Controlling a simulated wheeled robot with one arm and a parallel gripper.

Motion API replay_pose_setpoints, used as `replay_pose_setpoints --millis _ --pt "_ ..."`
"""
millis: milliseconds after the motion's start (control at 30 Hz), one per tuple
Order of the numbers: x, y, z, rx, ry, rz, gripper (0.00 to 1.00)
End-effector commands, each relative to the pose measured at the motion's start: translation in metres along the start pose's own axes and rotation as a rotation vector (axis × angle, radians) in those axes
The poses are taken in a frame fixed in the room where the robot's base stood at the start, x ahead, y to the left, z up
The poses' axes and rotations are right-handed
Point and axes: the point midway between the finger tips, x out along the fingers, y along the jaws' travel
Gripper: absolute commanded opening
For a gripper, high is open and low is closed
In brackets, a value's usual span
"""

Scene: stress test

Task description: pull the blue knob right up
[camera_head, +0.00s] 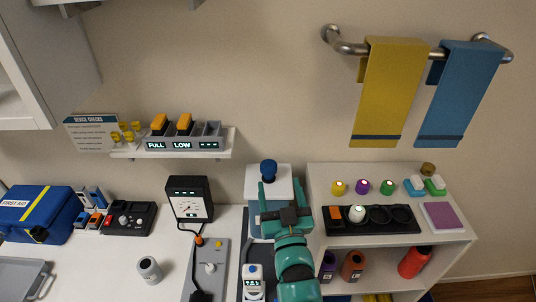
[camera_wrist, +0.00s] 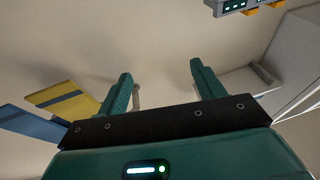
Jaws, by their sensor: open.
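The blue knob (camera_head: 268,168) sits on top of a white and blue-grey device (camera_head: 262,184) at the middle of the counter in the head view. My teal gripper (camera_head: 283,186) is open and empty in front of this device, its fingers pointing toward the wall. The left finger overlaps the device just below the knob in the picture; whether they touch I cannot tell. In the wrist view my gripper (camera_wrist: 160,75) shows its fingers wide apart with only wall between and beyond them. The knob does not show there. My arm hides the device's lower part.
A black meter (camera_head: 190,198) and a grey panel with a cable (camera_head: 210,268) stand left of the device. A shelf unit (camera_head: 440,246) with a black tray (camera_head: 345,226) is on the right. A wall shelf (camera_head: 150,152) holds chargers. Towels (camera_head: 392,90) hang on a rail above.

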Motion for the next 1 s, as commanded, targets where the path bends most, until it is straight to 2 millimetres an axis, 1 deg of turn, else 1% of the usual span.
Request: replay_pose_setpoints --millis 33,100,200,233,367,467,600,700,800,1000 --pt "0.0 0.001 0.017 -0.006 -0.068 0.002 0.68" --pt "0.0 0.001 0.039 -0.013 -0.152 0.002 0.68" --pt "-0.002 0.001 0.058 -0.016 -0.226 0.0 0.68" --pt "-0.003 0.001 0.061 -0.017 -0.239 0.0 0.68" --pt "-0.001 0.0 0.068 -0.017 -0.257 -0.001 0.68" --pt "0.004 0.0 0.07 -0.016 -0.254 -0.001 0.68" --pt "0.015 0.0 0.076 -0.017 -0.254 -0.001 0.68" --pt "0.025 0.001 0.076 -0.018 -0.249 -0.001 0.68" --pt "0.03 0.0 0.081 -0.018 -0.252 -0.002 0.68" --pt "0.041 0.0 0.083 -0.016 -0.251 -0.003 0.68"
